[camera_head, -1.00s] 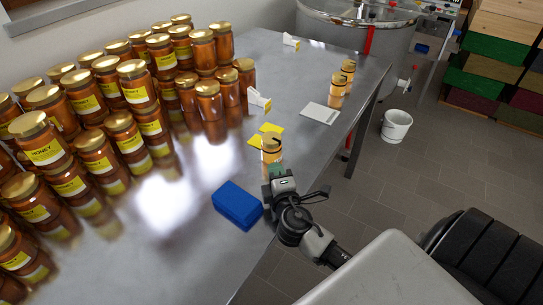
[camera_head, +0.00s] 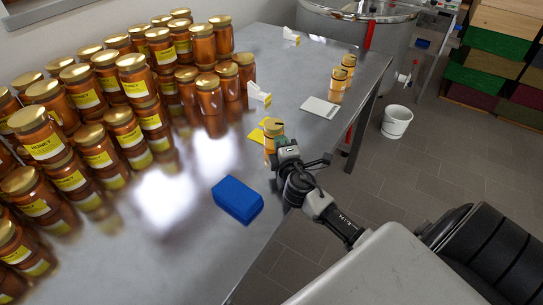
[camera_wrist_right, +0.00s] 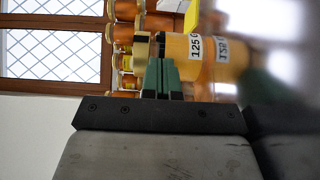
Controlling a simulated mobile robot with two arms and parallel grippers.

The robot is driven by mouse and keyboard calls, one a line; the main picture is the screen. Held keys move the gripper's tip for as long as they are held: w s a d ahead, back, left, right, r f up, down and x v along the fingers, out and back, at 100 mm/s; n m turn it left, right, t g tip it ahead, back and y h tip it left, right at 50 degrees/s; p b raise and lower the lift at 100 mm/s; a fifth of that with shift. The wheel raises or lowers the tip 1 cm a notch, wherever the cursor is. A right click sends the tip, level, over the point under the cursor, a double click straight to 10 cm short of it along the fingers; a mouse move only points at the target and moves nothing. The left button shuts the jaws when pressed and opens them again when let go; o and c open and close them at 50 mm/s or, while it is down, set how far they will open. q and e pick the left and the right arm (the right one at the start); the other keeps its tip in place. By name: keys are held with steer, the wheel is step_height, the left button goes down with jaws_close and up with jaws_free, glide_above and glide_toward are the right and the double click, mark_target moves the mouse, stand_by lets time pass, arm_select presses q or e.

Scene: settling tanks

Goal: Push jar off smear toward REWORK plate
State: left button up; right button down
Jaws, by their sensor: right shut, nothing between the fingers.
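A small amber jar with a gold lid (camera_head: 269,141) stands near the right edge of the steel table, beside yellow cards (camera_head: 256,135). My right gripper (camera_head: 281,142) is shut and empty, right against or very close to the jar, covering part of it. In the right wrist view its green fingertips (camera_wrist_right: 162,76) overlap the jar (camera_wrist_right: 205,52), whose label reads "125 G"; contact cannot be told for sure. A flat white plate (camera_head: 320,107) lies farther along the table; its lettering is unreadable. No smear can be made out. My left gripper is out of view.
A blue sponge-like block (camera_head: 237,200) lies nearer on the table. Two small jars (camera_head: 338,84) stand beyond the white plate, by the edge. Many honey jars (camera_head: 100,150) fill the left side. A white dispenser-like item (camera_head: 259,94) stands behind the cards.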

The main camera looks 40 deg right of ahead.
steer(key=w+d, duration=0.1)
steer(key=d, duration=0.1)
steer(key=w+d, duration=0.1)
steer(key=d, duration=0.1)
steer(key=w+d+b, duration=0.1)
steer(key=d, duration=0.1)
steer(key=shift+d+f, duration=0.15)
steer(key=shift+s, duration=0.1)
steer(key=shift+a, duration=0.2)
steer(key=shift+s, duration=0.1)
stand_by(0.5)
